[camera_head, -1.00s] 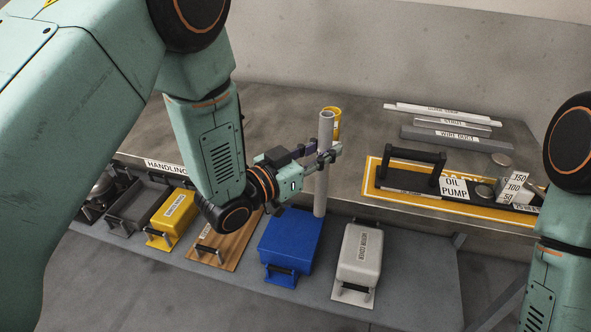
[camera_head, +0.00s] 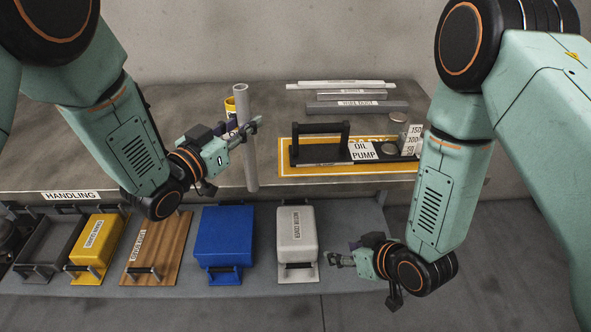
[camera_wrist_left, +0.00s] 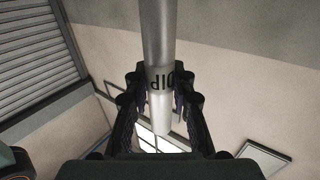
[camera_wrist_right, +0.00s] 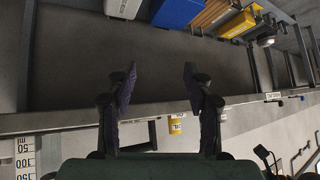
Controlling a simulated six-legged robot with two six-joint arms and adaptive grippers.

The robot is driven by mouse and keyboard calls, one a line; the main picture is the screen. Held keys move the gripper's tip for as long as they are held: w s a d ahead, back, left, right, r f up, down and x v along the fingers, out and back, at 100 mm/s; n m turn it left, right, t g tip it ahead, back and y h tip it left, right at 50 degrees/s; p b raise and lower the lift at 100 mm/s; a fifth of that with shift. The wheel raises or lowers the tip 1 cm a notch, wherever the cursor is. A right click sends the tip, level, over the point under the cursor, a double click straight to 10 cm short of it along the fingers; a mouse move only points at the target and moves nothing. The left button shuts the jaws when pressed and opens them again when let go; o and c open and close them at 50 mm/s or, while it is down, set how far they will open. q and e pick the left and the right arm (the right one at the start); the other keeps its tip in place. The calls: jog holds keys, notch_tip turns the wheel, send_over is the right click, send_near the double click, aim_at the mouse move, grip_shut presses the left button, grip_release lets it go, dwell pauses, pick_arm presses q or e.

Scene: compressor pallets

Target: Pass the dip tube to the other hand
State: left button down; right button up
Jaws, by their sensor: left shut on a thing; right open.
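The dip tube (camera_head: 249,165) is a long grey pipe, held nearly upright with a slight tilt at the front edge of the upper table. My left gripper (camera_head: 250,130) is shut around its upper part. In the left wrist view the tube (camera_wrist_left: 158,35) runs between the fingers, with lettering partly hidden by them. My right gripper (camera_head: 335,259) is open and empty, low at the right beside the light grey motor cover. In the right wrist view its fingers (camera_wrist_right: 160,85) are spread with nothing between them.
The oil pump (camera_head: 345,148) and weights stand on a yellow-edged board on the table. Long bars, including the wire duct (camera_head: 358,107), lie behind. A yellow cup (camera_head: 231,106) is behind the tube. The lower shelf holds a blue box (camera_head: 223,240) and the motor cover (camera_head: 297,235).

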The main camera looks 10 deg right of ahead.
jog(key=w+a+r+n+t+y, duration=0.35)
jog(key=w+a+r+y, duration=0.2)
jog(key=w+r, duration=0.3)
jog(key=n+y, duration=0.3)
jog(key=y, duration=0.1)
send_near(251, 153)
jog(key=x, duration=1.1)
jog(key=shift+c, duration=0.2)
jog(key=shift+s+y, duration=0.15)
jog(key=shift+y, duration=0.1)
grip_shut()
pick_arm(q)
jog(key=c, duration=1.5)
grip_release()
pick_arm(e)
jog(key=shift+a, duration=0.1)
pick_arm(q)
jog(key=o, duration=0.5)
jog(key=shift+c, duration=0.2)
